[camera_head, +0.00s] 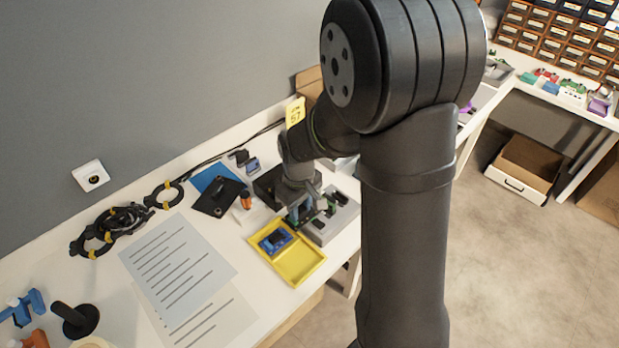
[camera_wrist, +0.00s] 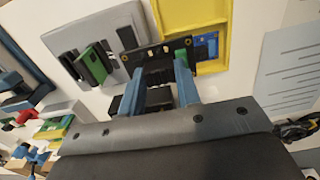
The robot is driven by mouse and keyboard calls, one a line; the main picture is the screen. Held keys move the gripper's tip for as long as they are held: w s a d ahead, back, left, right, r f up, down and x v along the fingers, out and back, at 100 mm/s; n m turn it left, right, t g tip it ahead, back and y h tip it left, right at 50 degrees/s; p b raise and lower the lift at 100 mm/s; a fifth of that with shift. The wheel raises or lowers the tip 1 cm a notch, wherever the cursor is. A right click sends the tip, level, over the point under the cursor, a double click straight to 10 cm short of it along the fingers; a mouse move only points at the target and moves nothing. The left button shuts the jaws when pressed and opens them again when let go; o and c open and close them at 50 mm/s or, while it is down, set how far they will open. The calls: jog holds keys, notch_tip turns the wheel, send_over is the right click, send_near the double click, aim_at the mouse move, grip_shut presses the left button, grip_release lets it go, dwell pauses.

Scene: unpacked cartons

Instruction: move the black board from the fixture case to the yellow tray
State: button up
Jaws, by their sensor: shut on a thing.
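My gripper (camera_wrist: 160,75) is shut on the black board (camera_wrist: 155,56), a dark strip held across its blue-grey fingertips in the wrist view. The board appears raised over the boundary between the grey fixture case (camera_wrist: 85,15) and the yellow tray (camera_wrist: 190,14). In the head view my gripper (camera_head: 304,212) is between the fixture case (camera_head: 322,236) and the yellow tray (camera_head: 300,272). The tray's left part holds a blue item (camera_head: 274,240), and its right part looks bare. The fixture case holds dark blocks and a green piece (camera_wrist: 97,60). The held board is hard to make out in the head view.
A black flat item (camera_head: 218,198) and an orange-handled tool (camera_head: 246,200) lie left of the gripper. Printed sheets (camera_head: 180,265) lie left of the tray. Coiled cables (camera_head: 105,230) lie near the wall. The table edge runs close by the tray's right side.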

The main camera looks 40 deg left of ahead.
jog(key=shift+s+d+f, duration=1.35)
jog(key=shift+s+f, duration=0.2)
jog(key=shift+f, duration=0.05)
jog(key=shift+s+d+f, duration=1.35)
jog(key=shift+s+f, duration=0.15)
jog(key=shift+f, duration=0.05)
jog(key=shift+f, duration=0.3)
jog(key=shift+f, duration=1.25)
jog(key=o, duration=1.1)
jog(key=shift+r, duration=0.15)
notch_tip(320, 180, up, 17)
jog(key=shift+r, duration=0.1)
notch_tip(320, 180, down, 17)
jog(key=shift+f, duration=0.2)
